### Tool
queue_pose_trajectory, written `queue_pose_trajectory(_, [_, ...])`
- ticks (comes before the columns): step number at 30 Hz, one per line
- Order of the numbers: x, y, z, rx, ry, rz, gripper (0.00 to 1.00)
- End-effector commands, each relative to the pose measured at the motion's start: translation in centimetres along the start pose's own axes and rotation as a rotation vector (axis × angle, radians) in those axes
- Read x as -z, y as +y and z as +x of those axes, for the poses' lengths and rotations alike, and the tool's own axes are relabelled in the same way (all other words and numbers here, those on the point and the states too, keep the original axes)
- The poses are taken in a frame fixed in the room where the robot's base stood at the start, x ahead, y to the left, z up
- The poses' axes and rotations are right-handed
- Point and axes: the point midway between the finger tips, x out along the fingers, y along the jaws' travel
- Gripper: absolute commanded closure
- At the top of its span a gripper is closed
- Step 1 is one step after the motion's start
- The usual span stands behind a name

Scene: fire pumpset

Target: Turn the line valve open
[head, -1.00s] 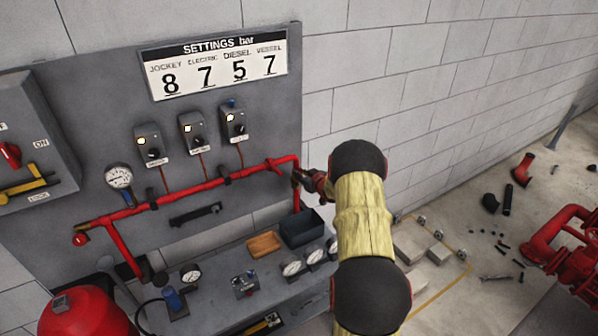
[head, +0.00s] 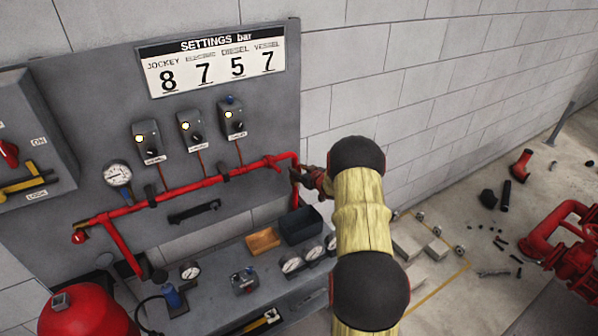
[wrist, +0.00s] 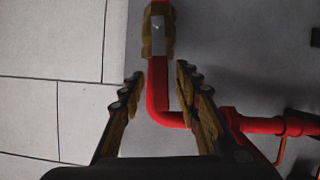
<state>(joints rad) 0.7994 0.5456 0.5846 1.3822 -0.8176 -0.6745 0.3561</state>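The line valve, as far as I can tell, is the brass-coloured fitting with a flat grey metal piece (wrist: 158,35) on the red pipe (wrist: 158,85) at the top of the wrist view. My gripper (wrist: 158,84) is open in the wrist view. Its two fingers stand apart, with the pipe between them in the picture and the fitting just beyond the fingertips. I cannot tell whether they touch the pipe. In the head view the red pipe (head: 205,184) runs along the grey panel and bends down at its right end. My arm largely hides my gripper there, and the valve is hard to make out.
A pressure gauge (head: 117,174), several control boxes (head: 190,130) and a settings sign (head: 212,60) are on the panel. Below is a grey bench (head: 215,285) with a dark bin (head: 300,226) and an orange tray (head: 264,240). Red floor piping (head: 565,235) stands at right.

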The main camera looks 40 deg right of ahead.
Motion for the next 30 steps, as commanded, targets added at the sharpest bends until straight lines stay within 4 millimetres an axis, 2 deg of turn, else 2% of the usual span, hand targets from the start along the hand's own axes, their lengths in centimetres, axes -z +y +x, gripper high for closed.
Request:
queue_pose_trajectory(5, [0.0, 0.0, -0.4, 0.0, 0.0, 0.0, 0.67])
queue_pose_trajectory(8, [0.1, 0.1, -1.4, -0.001, 0.0, 0.001, 0.67])
queue_pose_trajectory(21, [0.0, 0.1, -9.5, -0.002, 0.0, 0.001, 0.67])
queue_pose_trajectory(25, [0.0, 0.1, -11.1, -0.001, 0.0, 0.0, 0.67])
queue_pose_trajectory(30, [-0.1, 0.0, -11.9, 0.0, -0.001, 0.0, 0.67])
